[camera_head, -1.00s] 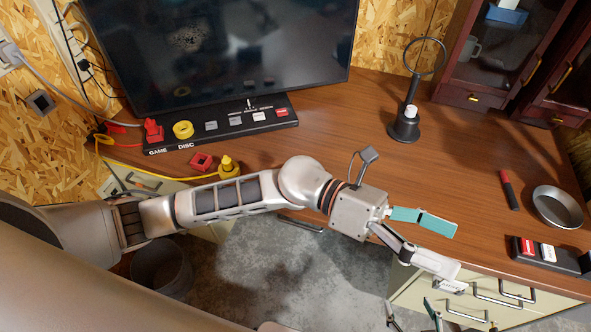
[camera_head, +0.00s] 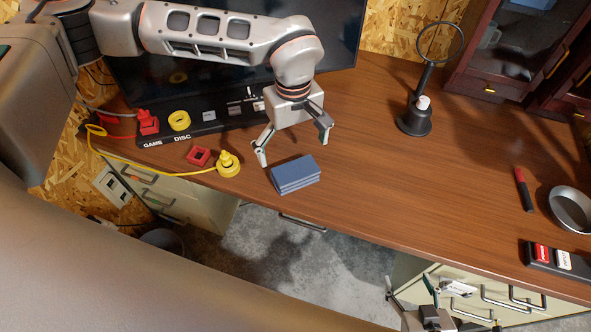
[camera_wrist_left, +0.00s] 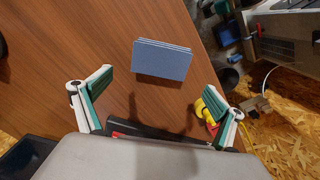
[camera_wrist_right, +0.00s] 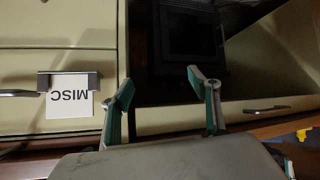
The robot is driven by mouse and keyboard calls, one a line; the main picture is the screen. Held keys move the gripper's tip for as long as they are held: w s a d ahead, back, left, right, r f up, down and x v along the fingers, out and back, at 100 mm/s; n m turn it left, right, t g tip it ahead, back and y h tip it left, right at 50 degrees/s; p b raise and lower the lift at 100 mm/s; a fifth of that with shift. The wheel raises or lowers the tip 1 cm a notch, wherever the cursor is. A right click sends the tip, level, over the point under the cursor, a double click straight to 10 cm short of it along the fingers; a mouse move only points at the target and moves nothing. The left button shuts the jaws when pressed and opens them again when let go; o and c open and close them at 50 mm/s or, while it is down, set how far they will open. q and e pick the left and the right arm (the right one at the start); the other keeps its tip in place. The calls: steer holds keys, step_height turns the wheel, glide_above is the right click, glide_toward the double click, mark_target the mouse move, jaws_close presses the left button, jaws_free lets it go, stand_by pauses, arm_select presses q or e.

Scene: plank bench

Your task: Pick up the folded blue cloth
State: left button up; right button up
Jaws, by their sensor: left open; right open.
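The folded blue cloth (camera_head: 295,174) lies flat on the brown desk near its front edge. It also shows in the left wrist view (camera_wrist_left: 161,60), ahead of the fingers and between their lines. My left gripper (camera_head: 294,147) is open and empty, just behind and above the cloth, its fingers (camera_wrist_left: 160,100) spread wide and apart from it. My right gripper (camera_head: 412,287) is low at the front, below the desk top by the drawers. In the right wrist view its fingers (camera_wrist_right: 160,92) are open and empty.
A black panel (camera_head: 210,124) stands behind. A magnifier stand (camera_head: 414,120), red marker (camera_head: 523,189) and metal bowl (camera_head: 570,207) are to the right. The desk's middle is clear.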

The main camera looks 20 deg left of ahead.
mark_target(295, 170)
arm_select(q)
steer(key=f, duration=0.4)
steer(key=s+f, duration=0.1)
steer(key=f, duration=0.2)
steer(key=shift+d, duration=0.35)
steer(key=shift+w+f, duration=0.1)
steer(key=shift+f, duration=0.25)
steer(key=c, duration=1.3)
step_height(295, 170, up, 20)
steer(key=shift+p, duration=0.4)
steer(key=shift+r, duration=0.1)
